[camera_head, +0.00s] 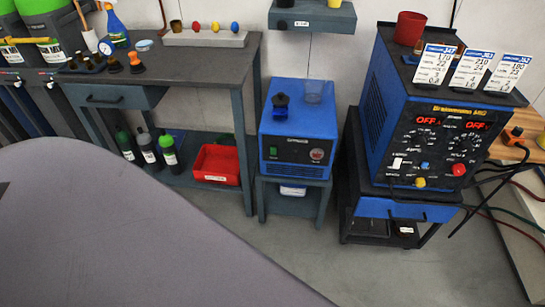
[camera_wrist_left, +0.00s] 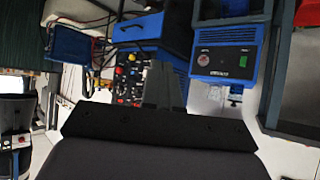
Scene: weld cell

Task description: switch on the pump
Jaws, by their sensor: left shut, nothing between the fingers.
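The pump appears to be the blue box (camera_head: 298,125) on a small grey stand, in the middle of the head view. Its front has a small green switch (camera_head: 272,151) at the left and a round reddish dial (camera_head: 317,154) at the right. I cannot tell the switch's position. The left wrist view shows the blue box (camera_wrist_left: 226,62) upside down at upper right, with its dial (camera_wrist_left: 203,59). My left gripper (camera_wrist_left: 164,68) is shut and empty in the wrist view, pointing between the box and the welder, apart from both. My right gripper is not in view.
A blue welder (camera_head: 440,125) with lit red displays, knobs and price cards stands right of the box. A dark blue cap and a clear cup sit on the box. A grey workbench (camera_head: 205,62) with bottles and a red bin (camera_head: 217,165) is at left.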

